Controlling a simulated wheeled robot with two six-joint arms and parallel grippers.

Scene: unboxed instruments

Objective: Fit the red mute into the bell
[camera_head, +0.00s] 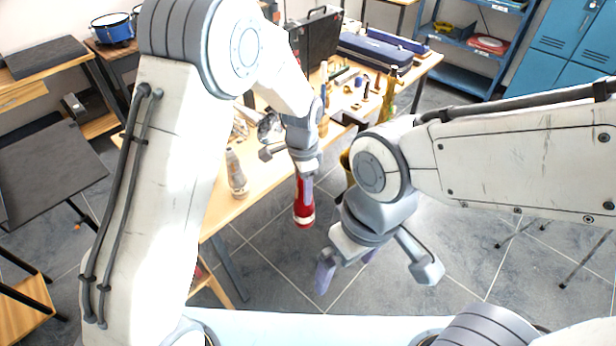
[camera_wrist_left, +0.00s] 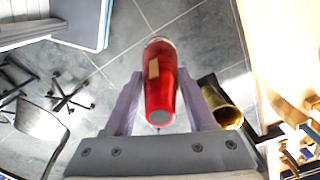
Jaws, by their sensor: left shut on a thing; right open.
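The red mute (camera_head: 304,212) hangs from my left gripper (camera_head: 305,186), over the floor in front of the workbench. In the left wrist view the mute (camera_wrist_left: 160,88) is clasped between the two pale purple fingers, its grey end towards the camera. The brass bell (camera_wrist_left: 220,104) shows to the right of the mute in the left wrist view, apart from it. In the head view only a dark gold part of the bell (camera_head: 347,168) shows, mostly hidden behind my right arm. My right gripper (camera_head: 346,268) is open and empty, pointing down to the right of the mute.
The wooden workbench (camera_head: 262,172) runs behind my left arm, holding a pale bottle-shaped object (camera_head: 236,172), a black case (camera_head: 315,38) and small tools. A dark music stand (camera_head: 45,172) is at left. Open tiled floor lies below the grippers.

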